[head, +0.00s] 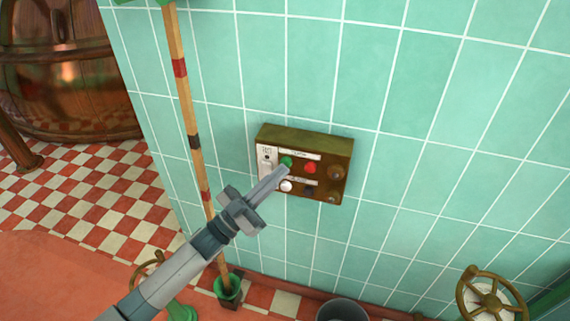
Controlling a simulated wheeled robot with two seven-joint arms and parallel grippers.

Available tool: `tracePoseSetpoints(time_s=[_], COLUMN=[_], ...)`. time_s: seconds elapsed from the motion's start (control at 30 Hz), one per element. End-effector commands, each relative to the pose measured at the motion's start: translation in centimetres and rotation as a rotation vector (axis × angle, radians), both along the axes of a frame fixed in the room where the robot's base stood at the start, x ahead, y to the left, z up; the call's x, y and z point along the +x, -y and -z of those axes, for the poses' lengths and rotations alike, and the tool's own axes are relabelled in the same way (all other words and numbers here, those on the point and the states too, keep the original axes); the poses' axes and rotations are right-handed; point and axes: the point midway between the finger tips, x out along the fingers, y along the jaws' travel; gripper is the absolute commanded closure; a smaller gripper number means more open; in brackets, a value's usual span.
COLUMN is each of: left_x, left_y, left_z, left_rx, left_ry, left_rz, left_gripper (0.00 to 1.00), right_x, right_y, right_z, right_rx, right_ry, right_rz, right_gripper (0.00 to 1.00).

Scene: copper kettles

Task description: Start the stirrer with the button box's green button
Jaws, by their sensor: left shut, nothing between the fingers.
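The button box (345,160) is a brass-brown box fixed to the green tiled wall. Its green button (287,160) sits at the upper left of its face, next to a red button (310,168). A white button (286,186) and a dark one (308,189) are below. My left gripper (284,171) is shut and empty, its fingertips just below the green button in the picture. I cannot tell whether they touch it. The stirrer cannot be made out for certain. My right gripper is not in view.
A wooden pole (187,110) with red and black bands stands left of the box, its foot in a green holder (229,288). A copper kettle (65,85) is at the upper left. A handwheel (490,297) and a grey bucket (342,310) are at the bottom.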

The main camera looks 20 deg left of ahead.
Motion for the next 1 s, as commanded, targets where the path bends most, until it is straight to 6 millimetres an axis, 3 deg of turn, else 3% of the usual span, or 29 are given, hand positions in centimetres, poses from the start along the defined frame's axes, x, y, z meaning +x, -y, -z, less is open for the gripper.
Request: tracePoseSetpoints(time_s=[1.0], left_x=[0.76], left_y=[0.02], left_z=[0.01], left_rx=[0.0], left_ry=[0.0], left_rz=[0.0], left_gripper=[1.0], right_x=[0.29], right_y=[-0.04], right_z=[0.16], right_rx=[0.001], right_ry=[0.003], right_rz=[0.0], right_gripper=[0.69])
